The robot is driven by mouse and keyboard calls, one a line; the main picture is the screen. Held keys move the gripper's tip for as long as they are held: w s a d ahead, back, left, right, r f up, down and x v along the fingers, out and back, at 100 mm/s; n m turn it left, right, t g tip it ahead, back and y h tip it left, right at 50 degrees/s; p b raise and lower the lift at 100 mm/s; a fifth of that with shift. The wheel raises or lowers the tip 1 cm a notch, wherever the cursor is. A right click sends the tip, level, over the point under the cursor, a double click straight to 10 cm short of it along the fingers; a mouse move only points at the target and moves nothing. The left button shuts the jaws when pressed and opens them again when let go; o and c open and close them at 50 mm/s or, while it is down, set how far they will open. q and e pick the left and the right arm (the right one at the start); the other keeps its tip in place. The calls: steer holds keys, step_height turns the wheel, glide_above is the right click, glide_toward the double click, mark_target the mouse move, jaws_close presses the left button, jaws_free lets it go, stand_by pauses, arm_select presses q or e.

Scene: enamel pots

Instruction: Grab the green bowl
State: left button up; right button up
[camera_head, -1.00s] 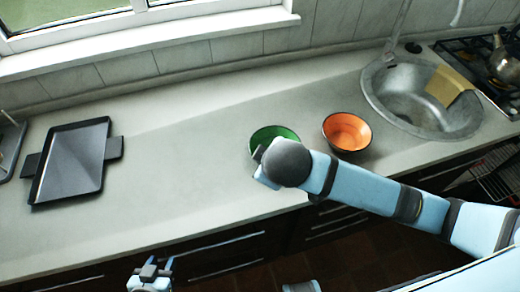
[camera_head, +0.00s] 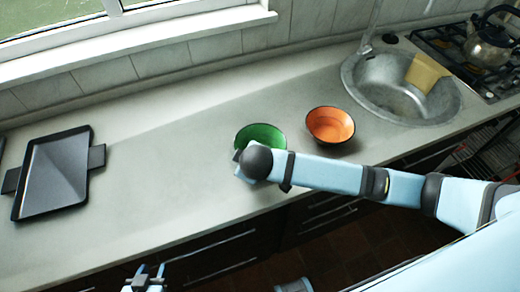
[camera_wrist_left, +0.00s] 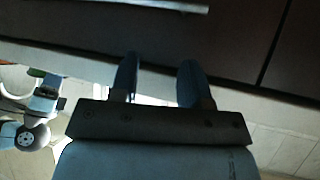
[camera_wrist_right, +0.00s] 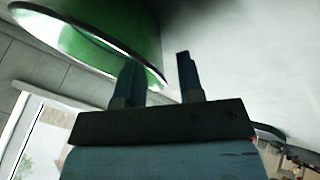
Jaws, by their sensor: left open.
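The green bowl (camera_head: 262,134) stands on the counter in the middle of the head view, its near edge partly hidden by my right wrist. It also fills the upper left of the right wrist view (camera_wrist_right: 110,30). My right gripper (camera_wrist_right: 158,75) is open at the bowl's near left side. In its wrist view one finger overlaps the bowl and the other lies beyond its edge; I cannot tell whether they touch it. My left gripper (camera_head: 146,274) is open and empty, low in front of the counter, far from the bowl; its fingers show in the left wrist view (camera_wrist_left: 158,82).
An orange bowl (camera_head: 330,124) stands just right of the green one. A sink (camera_head: 395,104) and a stove with a kettle (camera_head: 487,44) are farther right. A dark tray (camera_head: 52,172) lies at the left. The counter (camera_head: 165,160) between tray and bowls is clear.

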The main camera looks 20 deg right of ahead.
steer(key=shift+w+f, duration=0.3)
steer(key=shift+f, duration=0.15)
jaws_close()
steer(key=shift+r, duration=0.1)
